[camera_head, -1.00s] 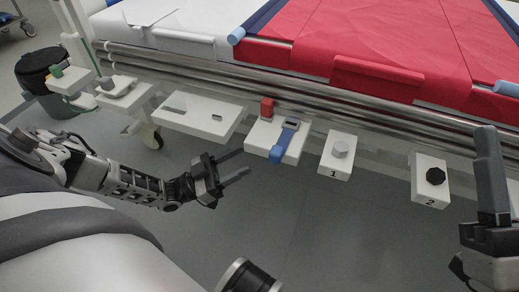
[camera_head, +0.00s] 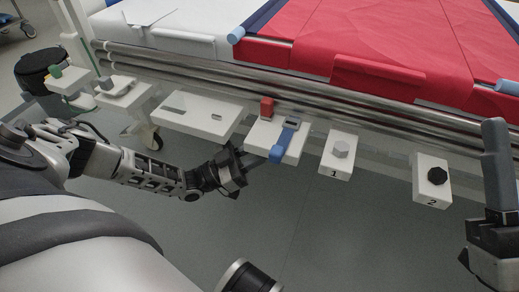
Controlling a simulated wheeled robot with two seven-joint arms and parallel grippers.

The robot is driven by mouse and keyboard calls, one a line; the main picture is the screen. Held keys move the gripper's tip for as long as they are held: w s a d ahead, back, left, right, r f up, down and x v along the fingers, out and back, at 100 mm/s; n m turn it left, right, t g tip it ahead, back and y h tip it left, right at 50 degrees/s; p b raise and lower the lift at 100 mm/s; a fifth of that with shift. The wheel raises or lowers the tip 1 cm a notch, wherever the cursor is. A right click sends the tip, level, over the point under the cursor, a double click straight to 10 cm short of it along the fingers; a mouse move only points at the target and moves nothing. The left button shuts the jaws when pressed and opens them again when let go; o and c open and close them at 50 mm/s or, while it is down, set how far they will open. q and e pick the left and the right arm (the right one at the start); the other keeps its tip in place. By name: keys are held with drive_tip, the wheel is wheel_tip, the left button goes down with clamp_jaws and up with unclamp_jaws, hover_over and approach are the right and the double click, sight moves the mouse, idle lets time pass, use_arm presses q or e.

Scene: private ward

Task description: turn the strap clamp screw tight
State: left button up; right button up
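A blue strap (camera_head: 284,144) with a grey buckle runs over the front of a white block on the bed's side rail, with a red piece (camera_head: 266,107) behind it. To the right, a grey faceted knob (camera_head: 341,149) sits on the block marked 1 and a black knob (camera_head: 437,176) on the block marked 2. I cannot tell which part is the clamp screw. My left gripper (camera_head: 247,160) is just left of and below the strap block; its fingers overlap and the gap is unclear. My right gripper (camera_head: 496,160) is at the right edge, seen side-on, right of the black knob.
Metal rails (camera_head: 330,103) run along the bed, which has a red cover (camera_head: 380,40). A slotted white block (camera_head: 199,118) is left of the strap block. More fittings and a dark bin (camera_head: 38,72) are farther left. The floor below is clear.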

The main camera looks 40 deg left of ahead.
use_arm(q)
drive_tip(key=shift+r+t+y+p, duration=0.1)
drive_tip(key=shift+t+y+p, duration=0.2)
drive_tip(key=shift+p, duration=0.05)
drive_tip(key=n+t+y+p, duration=0.1)
drive_tip(key=n+y+p, duration=0.1)
drive_tip(key=y, duration=0.2)
drive_tip(key=n+t+y+p, duration=0.1)
drive_tip(key=n+y+p, duration=0.1)
drive_tip(key=y, duration=0.2)
drive_tip(key=n+t+y+p, duration=0.2)
drive_tip(key=n+y, duration=0.1)
drive_tip(key=y, duration=0.1)
drive_tip(key=shift+s+d+p, duration=0.25)
drive_tip(key=shift+d+p, duration=0.1)
drive_tip(key=shift+d, duration=0.05)
use_arm(e)
wheel_tip(320, 180, down, 11)
drive_tip(key=m+g+h, duration=0.4)
drive_tip(key=m+h, duration=0.3)
drive_tip(key=m, duration=0.4)
drive_tip(key=shift+s+a+g+h, duration=0.25)
drive_tip(key=shift+s+g+h, duration=0.05)
drive_tip(key=shift+g+h, duration=0.1)
use_arm(q)
drive_tip(key=shift+y, duration=0.6)
use_arm(e)
drive_tip(key=shift+f, duration=0.15)
use_arm(q)
drive_tip(key=o, duration=1)
